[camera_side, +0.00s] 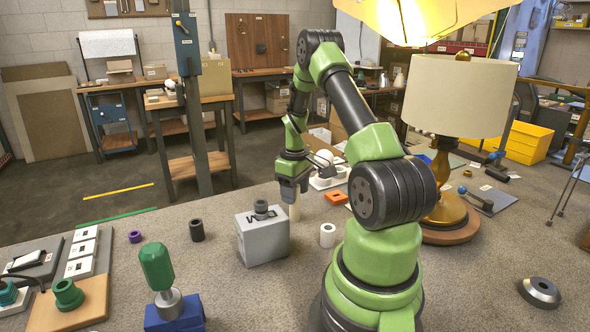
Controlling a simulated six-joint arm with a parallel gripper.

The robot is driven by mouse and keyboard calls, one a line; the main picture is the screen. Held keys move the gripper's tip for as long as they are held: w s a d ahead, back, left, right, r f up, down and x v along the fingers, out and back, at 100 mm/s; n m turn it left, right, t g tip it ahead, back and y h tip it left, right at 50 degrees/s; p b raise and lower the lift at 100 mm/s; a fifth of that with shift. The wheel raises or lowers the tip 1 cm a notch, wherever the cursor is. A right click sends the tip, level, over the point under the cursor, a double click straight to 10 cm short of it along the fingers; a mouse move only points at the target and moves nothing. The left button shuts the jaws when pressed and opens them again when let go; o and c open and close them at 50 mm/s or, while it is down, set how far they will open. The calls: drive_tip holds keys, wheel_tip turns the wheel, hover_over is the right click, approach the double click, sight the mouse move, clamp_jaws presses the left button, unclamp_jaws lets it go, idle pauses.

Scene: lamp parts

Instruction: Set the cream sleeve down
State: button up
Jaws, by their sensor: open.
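The cream sleeve (295,212) is a small pale cylinder upright just below my gripper (292,197), beside the right rear edge of the grey block. Its lower part is partly hidden by the block, so I cannot tell whether its base touches the table. My gripper points down with its jaws open at the sleeve's top; the fingers are too small to tell whether they touch it. A second pale piece, a short white ring (327,235) with a dark hole, stands on the table to the right.
The grey block (263,238) with a dark ring (261,209) on top stands left of my gripper. A black sleeve (196,230) and a purple ring (135,237) are further left. The table between black sleeve and block is clear.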

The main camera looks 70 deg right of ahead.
wheel_tip(320, 180, up, 10)
drive_tip(key=w+a+r+t, duration=0.35)
drive_tip(key=a+r, duration=0.65)
drive_tip(key=a, duration=0.4)
drive_tip(key=s+a+r+t+y, duration=0.1)
drive_tip(key=s+a, duration=0.3)
drive_tip(key=a, duration=0.4)
drive_tip(key=s+a+r+m+t+y, duration=0.1)
drive_tip(key=s+a+r+t, duration=0.1)
drive_tip(key=s+a, duration=0.3)
drive_tip(key=a+r, duration=0.1)
drive_tip(key=a, duration=0.3)
drive_tip(key=shift+r+t, duration=0.35)
drive_tip(key=shift+r, duration=0.05)
